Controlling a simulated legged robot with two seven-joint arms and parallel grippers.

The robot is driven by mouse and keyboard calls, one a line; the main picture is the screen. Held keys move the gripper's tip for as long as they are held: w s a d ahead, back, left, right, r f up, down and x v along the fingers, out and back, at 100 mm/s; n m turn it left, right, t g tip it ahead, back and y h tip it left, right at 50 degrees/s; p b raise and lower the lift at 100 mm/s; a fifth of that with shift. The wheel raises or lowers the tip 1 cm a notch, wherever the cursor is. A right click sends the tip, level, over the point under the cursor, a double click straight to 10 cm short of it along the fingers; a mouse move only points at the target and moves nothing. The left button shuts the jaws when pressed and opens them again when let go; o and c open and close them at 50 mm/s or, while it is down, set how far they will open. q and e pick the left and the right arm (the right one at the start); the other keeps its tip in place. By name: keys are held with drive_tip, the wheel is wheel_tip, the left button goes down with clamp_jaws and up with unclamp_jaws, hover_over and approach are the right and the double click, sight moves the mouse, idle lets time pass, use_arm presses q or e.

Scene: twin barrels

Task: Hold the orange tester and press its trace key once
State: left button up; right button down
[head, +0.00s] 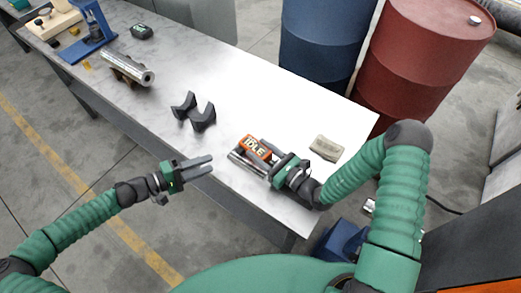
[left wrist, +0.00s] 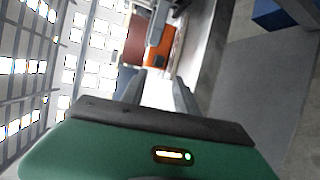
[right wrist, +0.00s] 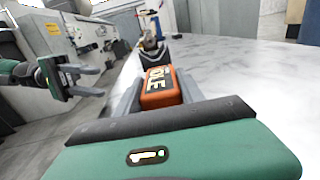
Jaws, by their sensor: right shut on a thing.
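The orange tester (head: 257,147) shows a white panel reading IDLE. It is over the near part of the bench; I cannot tell whether it touches the top. My right gripper (head: 256,160) is shut on it, with a finger along each side, as the right wrist view shows the tester (right wrist: 160,90) between them. My left gripper (head: 212,165) is open and empty off the bench's front edge, left of the tester, fingers pointing towards it. The tester (left wrist: 159,46) also shows ahead of the left fingers in the left wrist view. I cannot make out the trace key.
Dark V-shaped blocks (head: 202,118) stand on the bench (head: 225,95) left of the tester. A beige block (head: 325,149) lies to its right. A metal cylinder (head: 128,69) and a blue stand (head: 88,40) are further left. Blue (head: 325,45) and red (head: 420,60) barrels stand behind.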

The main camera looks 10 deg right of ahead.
use_arm(q)
drive_tip(key=shift+c, duration=0.2)
clamp_jaws()
idle(1.6)
